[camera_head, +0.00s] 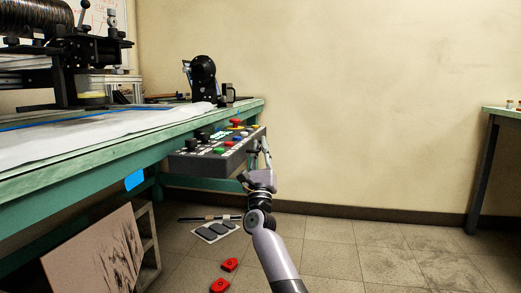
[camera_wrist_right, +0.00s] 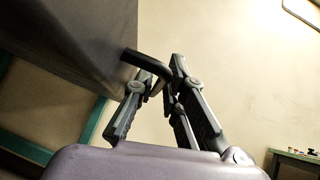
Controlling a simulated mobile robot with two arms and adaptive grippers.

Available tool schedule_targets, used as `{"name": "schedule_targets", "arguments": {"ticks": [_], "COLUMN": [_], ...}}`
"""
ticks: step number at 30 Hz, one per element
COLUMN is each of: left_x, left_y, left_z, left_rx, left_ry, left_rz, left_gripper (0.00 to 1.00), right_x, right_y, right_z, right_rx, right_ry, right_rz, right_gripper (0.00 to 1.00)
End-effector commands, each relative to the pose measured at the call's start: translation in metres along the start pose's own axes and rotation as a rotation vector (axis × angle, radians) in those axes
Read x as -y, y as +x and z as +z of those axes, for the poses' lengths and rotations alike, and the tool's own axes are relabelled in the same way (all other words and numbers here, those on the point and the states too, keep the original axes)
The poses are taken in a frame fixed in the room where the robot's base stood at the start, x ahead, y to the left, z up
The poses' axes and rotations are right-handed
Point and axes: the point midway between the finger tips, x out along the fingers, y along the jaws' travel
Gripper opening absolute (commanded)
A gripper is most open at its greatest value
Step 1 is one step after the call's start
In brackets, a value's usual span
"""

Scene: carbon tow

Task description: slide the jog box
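The jog box (camera_head: 209,162) is a dark grey control box with colored buttons and a red knob. It sits at the table's right edge, its near end jutting past the edge. My right gripper (camera_head: 266,148) is at the box's right side. In the right wrist view, its fingers (camera_wrist_right: 162,80) stand close on both sides of the box's bent black handle (camera_wrist_right: 146,62) and look shut on it. The box's dark underside (camera_wrist_right: 75,40) fills the upper left there. The exact finger contact is hard to see. My left gripper is not in view.
The green-edged table (camera_head: 85,165) carries a white sheet (camera_head: 75,135) and a black machine (camera_head: 80,55). A black device (camera_head: 203,72) and a dark mug (camera_head: 229,92) stand behind the box. Red parts (camera_head: 229,265) lie on the floor. Open floor lies to the right.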

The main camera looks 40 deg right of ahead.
Motion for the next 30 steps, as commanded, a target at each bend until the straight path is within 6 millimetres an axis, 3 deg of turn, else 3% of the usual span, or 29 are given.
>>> {"name": "schedule_targets", "arguments": {"ticks": [9,13,24,30], "left_x": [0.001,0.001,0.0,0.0], "left_y": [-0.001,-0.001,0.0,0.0], "left_z": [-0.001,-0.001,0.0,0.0], "left_rx": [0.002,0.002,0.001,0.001], "left_ry": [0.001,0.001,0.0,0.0], "left_rz": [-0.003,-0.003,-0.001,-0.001], "left_gripper": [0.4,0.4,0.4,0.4], "right_x": [-0.001,-0.002,-0.001,-0.001], "right_y": [-0.001,-0.011,-0.085,-0.113], "right_z": [0.0,-0.001,-0.001,-0.001], "right_rx": [0.001,0.0,-0.001,0.0], "right_ry": [-0.002,-0.001,-0.002,-0.002], "right_rz": [0.0,0.002,0.002,0.001], "right_gripper": [0.16,0.16,0.16,0.16]}}
